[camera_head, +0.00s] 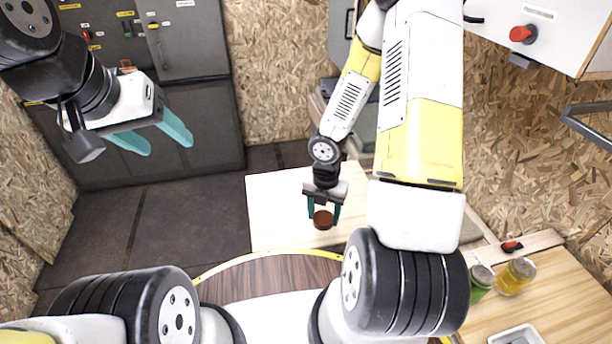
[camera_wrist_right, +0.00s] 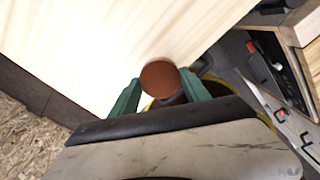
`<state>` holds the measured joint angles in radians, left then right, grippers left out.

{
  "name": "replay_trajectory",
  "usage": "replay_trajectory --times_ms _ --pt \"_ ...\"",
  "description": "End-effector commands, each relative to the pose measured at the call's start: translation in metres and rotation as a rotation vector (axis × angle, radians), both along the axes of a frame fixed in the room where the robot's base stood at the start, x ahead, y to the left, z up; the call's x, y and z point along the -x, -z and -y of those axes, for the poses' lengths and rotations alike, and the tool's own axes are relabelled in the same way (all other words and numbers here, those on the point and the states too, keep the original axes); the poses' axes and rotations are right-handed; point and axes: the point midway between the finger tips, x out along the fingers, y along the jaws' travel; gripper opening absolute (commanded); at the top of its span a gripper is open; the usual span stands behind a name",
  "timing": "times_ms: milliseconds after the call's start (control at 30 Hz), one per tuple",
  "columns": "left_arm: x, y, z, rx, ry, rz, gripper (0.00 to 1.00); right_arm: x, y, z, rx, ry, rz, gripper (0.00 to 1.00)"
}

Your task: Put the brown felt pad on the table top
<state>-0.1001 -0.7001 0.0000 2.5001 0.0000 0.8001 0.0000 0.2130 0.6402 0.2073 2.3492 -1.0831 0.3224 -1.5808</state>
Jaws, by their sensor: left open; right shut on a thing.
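The brown felt pad (camera_head: 323,220) is a small round disc between the fingers of my right gripper (camera_head: 323,211). In the right wrist view the pad (camera_wrist_right: 160,78) sits between the two green fingertips (camera_wrist_right: 160,92), and my right gripper is shut on it. The pale wooden table top (camera_head: 275,215) lies below my right gripper; it also fills the upper part of the right wrist view (camera_wrist_right: 85,45). I cannot tell whether the pad touches the table top. My left gripper (camera_head: 168,140) is open and empty, well away at the upper left above the dark floor.
A wooden bench (camera_head: 560,300) at the lower right holds a yellow-orange jar (camera_head: 515,276), a green jar (camera_head: 481,280) and a pale tray (camera_head: 517,336). Dark grey cabinets (camera_head: 190,110) stand at the back left. The left part of the table top is bare.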

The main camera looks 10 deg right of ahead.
Motion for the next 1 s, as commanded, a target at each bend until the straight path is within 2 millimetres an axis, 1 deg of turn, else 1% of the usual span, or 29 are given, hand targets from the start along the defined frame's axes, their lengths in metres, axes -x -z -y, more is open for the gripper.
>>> replay_trajectory --times_ms 33,300,400,500,600,700,767,900,1000 --pt "0.000 0.000 0.000 0.000 0.000 0.000 0.58 -0.015 0.002 0.001 -0.002 0.008 0.002 0.16" --pt "0.000 0.000 0.000 0.000 0.000 0.000 0.58 -0.088 0.009 0.003 -0.004 0.011 0.001 0.16" --pt "0.000 0.000 0.000 0.000 0.000 0.000 0.58 -0.111 0.011 0.003 -0.002 0.009 0.001 0.16" --pt "0.000 0.000 0.000 0.000 0.000 0.000 0.58 -0.126 0.012 0.004 0.000 0.007 0.001 0.16" --pt "0.000 0.000 0.000 0.000 0.000 0.000 0.58 -0.134 0.013 0.004 -0.001 0.007 -0.001 0.16" --pt "0.000 0.000 0.000 0.000 0.000 0.000 0.58 -0.136 0.016 0.004 0.000 0.006 -0.001 0.16" --pt "0.000 0.000 0.000 0.000 0.000 0.000 0.58 -0.136 0.022 0.004 0.000 0.006 -0.001 0.16" --pt "0.000 0.000 0.000 0.000 0.000 0.000 0.58 -0.135 0.042 0.004 0.001 0.006 -0.003 0.16" --pt "0.000 0.000 0.000 0.000 0.000 0.000 0.58 -0.136 0.048 0.004 0.000 0.008 0.000 0.16"
